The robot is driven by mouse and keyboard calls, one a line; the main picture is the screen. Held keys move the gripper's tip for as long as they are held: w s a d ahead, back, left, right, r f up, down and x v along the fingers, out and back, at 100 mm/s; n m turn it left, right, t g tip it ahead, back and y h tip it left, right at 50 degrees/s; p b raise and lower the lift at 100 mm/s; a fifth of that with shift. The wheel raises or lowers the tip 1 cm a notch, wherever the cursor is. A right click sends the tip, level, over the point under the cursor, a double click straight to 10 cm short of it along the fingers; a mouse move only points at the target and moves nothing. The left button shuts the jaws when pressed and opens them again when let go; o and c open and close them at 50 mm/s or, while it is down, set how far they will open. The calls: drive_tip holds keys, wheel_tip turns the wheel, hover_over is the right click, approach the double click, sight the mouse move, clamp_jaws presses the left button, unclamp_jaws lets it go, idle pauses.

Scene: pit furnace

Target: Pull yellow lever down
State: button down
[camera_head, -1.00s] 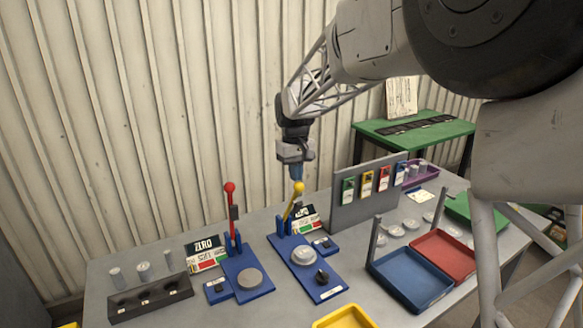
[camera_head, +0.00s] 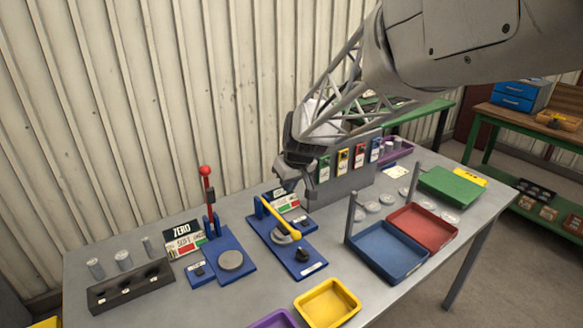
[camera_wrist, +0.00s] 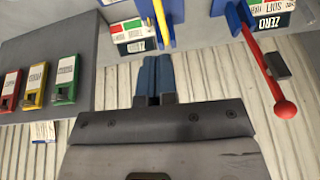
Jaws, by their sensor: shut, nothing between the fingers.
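The yellow lever (camera_head: 277,217) is on a blue base plate (camera_head: 310,268) with a round grey disc. Its arm is swung low, sloping forward and down over the disc, with its yellow knob (camera_head: 295,234) at the front end. In the wrist view the yellow lever (camera_wrist: 160,18) shows at the top, beyond the fingertips. My gripper (camera_wrist: 158,62) has its blue fingers shut with nothing between them. In the head view it is behind the lever, near the small sign, and its fingertips are hard to make out.
A red lever (camera_head: 207,190) stands upright on its own blue base to the left. A grey panel (camera_head: 335,183) with coloured switches stands close to the right. Blue (camera_head: 388,272), red (camera_head: 440,243) and yellow (camera_head: 307,308) trays lie toward the right and front.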

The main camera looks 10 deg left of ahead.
sight(303, 251)
drive_tip(key=shift+t+y, duration=0.5)
drive_tip(key=s+d+f, duration=0.1)
drive_tip(key=f, duration=0.4)
drive_tip(key=s+d+f, duration=0.2)
drive_tip(key=f, duration=0.4)
drive_tip(key=s+d+f, duration=0.2)
drive_tip(key=f, duration=0.3)
drive_tip(key=shift+f, duration=0.15)
drive_tip(key=shift+r, duration=0.75)
drive_tip(key=r, duration=0.5)
drive_tip(key=shift+s+d+r, duration=0.15)
drive_tip(key=shift+d, duration=0.15)
drive_tip(key=s+d+r, duration=0.5)
drive_tip(key=shift+s+d+r, duration=0.25)
drive_tip(key=shift+d+r, duration=0.05)
drive_tip(key=shift+d, duration=0.1)
